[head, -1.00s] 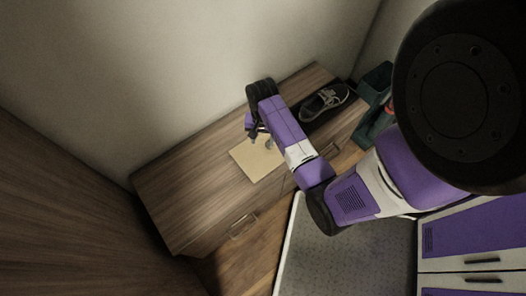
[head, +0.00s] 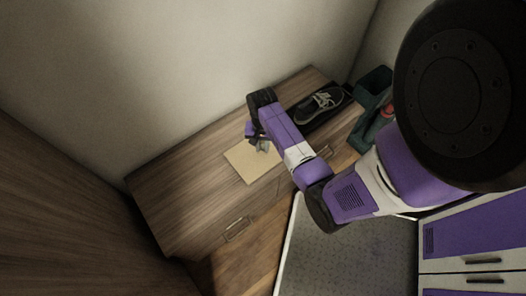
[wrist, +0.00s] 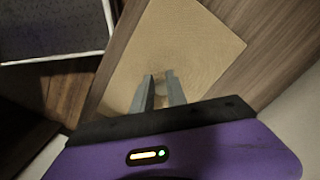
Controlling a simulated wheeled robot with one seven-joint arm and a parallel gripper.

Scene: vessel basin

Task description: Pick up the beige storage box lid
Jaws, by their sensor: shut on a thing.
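The beige storage box lid (head: 246,164) is a flat, light tan square on the wooden dresser top in the head view. It fills the upper middle of the wrist view (wrist: 182,48). My gripper (wrist: 160,78) has its two grey fingertips close together over the lid, with a narrow gap between them. In the head view my gripper (head: 262,146) is at the lid's upper right part, partly hidden by my arm. The jaws are shut on the lid, though the gripped part is hard to make out.
The wooden dresser (head: 180,180) is clear left of the lid. A wall runs behind it.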

